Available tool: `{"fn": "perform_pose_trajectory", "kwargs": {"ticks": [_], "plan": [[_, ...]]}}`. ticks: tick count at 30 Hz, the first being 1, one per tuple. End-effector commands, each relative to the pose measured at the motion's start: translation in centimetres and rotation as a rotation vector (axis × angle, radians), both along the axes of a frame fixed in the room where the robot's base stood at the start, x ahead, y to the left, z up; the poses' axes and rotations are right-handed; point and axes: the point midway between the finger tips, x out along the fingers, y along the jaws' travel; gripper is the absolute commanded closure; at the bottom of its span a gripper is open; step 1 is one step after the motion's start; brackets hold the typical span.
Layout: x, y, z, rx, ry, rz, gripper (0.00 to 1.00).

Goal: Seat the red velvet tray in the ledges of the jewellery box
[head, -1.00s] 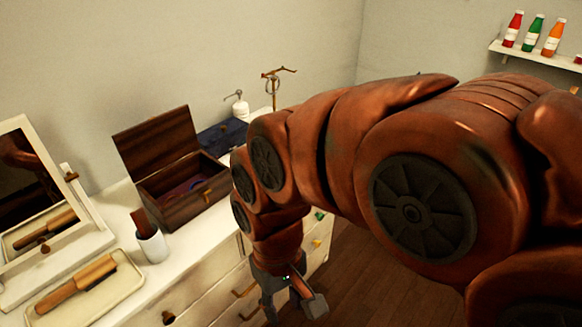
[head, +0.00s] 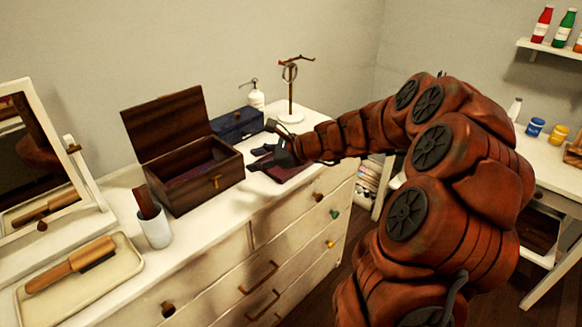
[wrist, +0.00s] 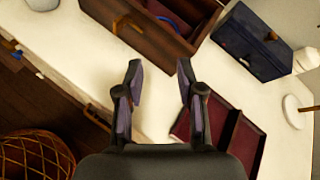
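The red velvet tray (head: 286,171) lies flat on the dresser top, right of the jewellery box. In the wrist view the tray (wrist: 244,143) shows a divider, and my right finger covers part of its left side. The dark wooden jewellery box (head: 211,191) stands with its lid open. Its front wall (wrist: 150,42) is ahead of my fingertips in the wrist view, and a blue ring-shaped item shows inside.
A navy box (head: 237,124), a pump bottle (head: 256,97) and a jewellery stand (head: 291,90) are behind the tray. A white cup (head: 155,230), a brush tray (head: 125,262) and a mirror stand left of the jewellery box.

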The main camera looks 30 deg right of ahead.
Motion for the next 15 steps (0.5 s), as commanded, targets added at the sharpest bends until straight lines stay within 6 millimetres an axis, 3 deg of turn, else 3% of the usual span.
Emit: {"fn": "perform_pose_trajectory", "kwargs": {"ticks": [1, 3, 7, 10, 15], "plan": [[0.8, -3.3, -1.7, 0.065, 0.017, -0.103, 0.62], [1.6, -7.5, -3.0, 0.153, 0.037, -0.239, 0.62], [2.0, -13.8, -5.0, 0.278, 0.057, -0.429, 0.62], [1.9, -16.8, -6.1, 0.337, 0.067, -0.518, 0.62], [2.1, -18.5, -6.9, 0.373, 0.074, -0.573, 0.62]]}}
